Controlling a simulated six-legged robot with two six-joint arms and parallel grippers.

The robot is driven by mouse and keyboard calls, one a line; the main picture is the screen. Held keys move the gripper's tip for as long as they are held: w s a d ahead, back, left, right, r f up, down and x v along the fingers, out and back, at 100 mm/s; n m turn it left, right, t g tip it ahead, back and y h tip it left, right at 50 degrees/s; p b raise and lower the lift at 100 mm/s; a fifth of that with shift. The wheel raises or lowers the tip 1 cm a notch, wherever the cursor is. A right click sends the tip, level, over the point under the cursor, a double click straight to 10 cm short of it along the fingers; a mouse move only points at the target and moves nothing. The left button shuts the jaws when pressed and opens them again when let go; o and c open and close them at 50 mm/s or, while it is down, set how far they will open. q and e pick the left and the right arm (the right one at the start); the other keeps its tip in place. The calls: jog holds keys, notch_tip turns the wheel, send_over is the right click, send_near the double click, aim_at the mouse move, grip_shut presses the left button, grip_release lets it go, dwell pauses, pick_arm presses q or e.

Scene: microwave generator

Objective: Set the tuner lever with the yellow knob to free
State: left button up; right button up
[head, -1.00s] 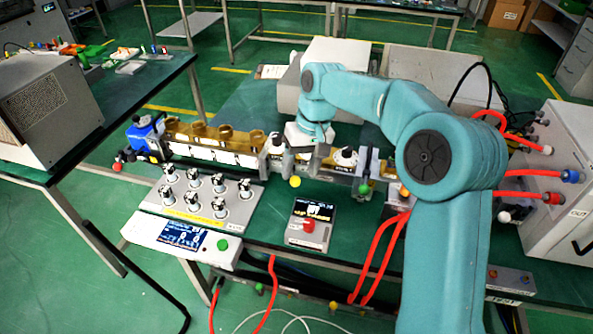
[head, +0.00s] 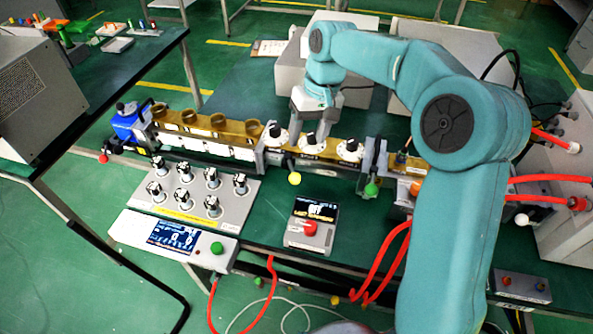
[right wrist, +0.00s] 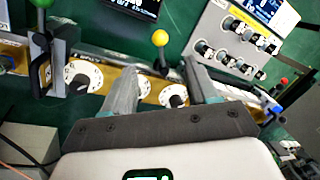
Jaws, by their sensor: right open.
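The yellow knob (head: 294,178) tops a lever on the front of the brass waveguide line, and it also shows in the right wrist view (right wrist: 160,38). Its stem runs back to the line near the white dials. My right gripper (right wrist: 158,66) is open and empty. In the right wrist view its fingers are spread, with the lever's stem between them in the picture; the knob lies beyond the tips. In the head view the gripper (head: 309,122) is above and behind the row of dials, apart from the knob. Any "free" marking is too small to read. My left gripper is out of view.
White dials (head: 349,149) line the brass line. A green-knobbed lever (head: 371,189) stands to the right, a red-knobbed one (head: 104,158) by the blue block at left. A meter box with a red button (head: 310,229) and a switch panel (head: 172,212) are in front.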

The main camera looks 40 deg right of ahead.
send_near(297, 174)
jog(key=f, duration=0.2)
jog(key=a+f, duration=0.1)
jog(key=f, duration=0.3)
jog(key=shift+s+a, duration=0.2)
jog(key=shift+a, duration=0.1)
jog(key=f, duration=0.1)
jog(key=w+f, duration=0.1)
jog(key=f, duration=0.1)
jog(key=shift+a+f, duration=0.1)
jog(key=shift+f, duration=0.1)
jog(key=shift+s+a, duration=0.15)
jog(key=shift+s, duration=0.1)
jog(key=shift+w+f, duration=0.1)
jog(key=shift+c, duration=0.3)
grip_shut()
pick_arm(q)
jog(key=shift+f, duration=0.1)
